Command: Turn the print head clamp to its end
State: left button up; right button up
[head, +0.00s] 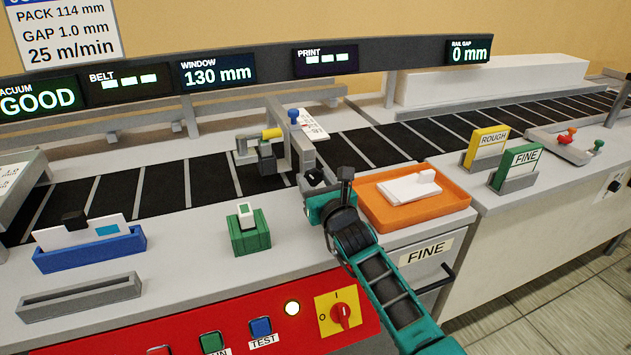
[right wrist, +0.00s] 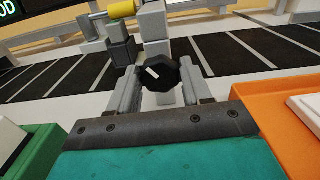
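The print head clamp knob (right wrist: 160,74) is black and many-sided with a white mark, in the right wrist view. The mark slants from upper left to lower right. In the head view the knob (head: 314,177) sits low on the front of the grey print head post (head: 301,146), beside the belt. My right gripper (right wrist: 160,82) is open, its two grey fingers on the left and right of the knob. I cannot tell whether either finger touches it. In the head view my right gripper (head: 318,184) partly hides the post's foot. My left gripper is not in view.
An orange tray (head: 447,205) with a white block is close right of my right gripper. A green holder (head: 249,235) stands to its left. The black belt (head: 160,190) runs behind. A red panel (head: 255,320) with buttons and a rotary switch (head: 340,314) is in front.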

jog(key=c, duration=0.6)
jog(key=shift+n, duration=0.3)
jog(key=n, duration=0.3)
jog(key=shift+p, duration=0.3)
jog(key=shift+n+p, duration=0.3)
jog(key=shift+n, duration=1.3)
jog(key=shift+f, duration=0.1)
jog(key=o, duration=1)
jog(key=shift+o, duration=0.2)
